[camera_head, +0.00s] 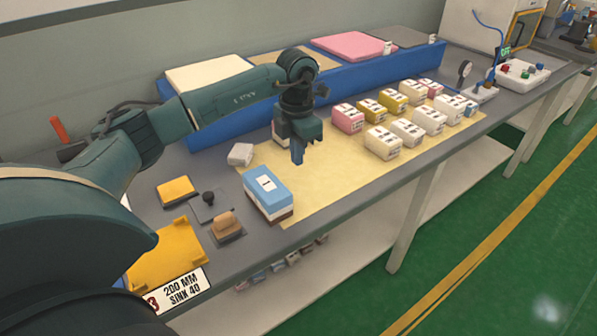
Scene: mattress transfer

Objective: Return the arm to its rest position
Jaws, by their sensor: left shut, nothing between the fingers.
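My left arm reaches in from the left over the bench. Its gripper (298,157) points down, shut and empty, above the yellow mat (335,178). A stacked block (267,192), light blue on top with white and dark red layers below, sits on the mat's near left corner, to the lower left of the gripper and apart from it. A small white block (240,154) lies left of the gripper. Several pink, yellow and cream blocks, such as a pink one (347,118), stand in rows on the mat to the right. My right gripper is not in view.
A long blue stand (365,79) with coloured slabs runs along the back. A yellow fixture (168,255) labelled "200 MM SINK 40", a yellow pad (176,190) and a brown block (226,227) lie at the left. A white button box (522,75) stands far right. The mat's near middle is clear.

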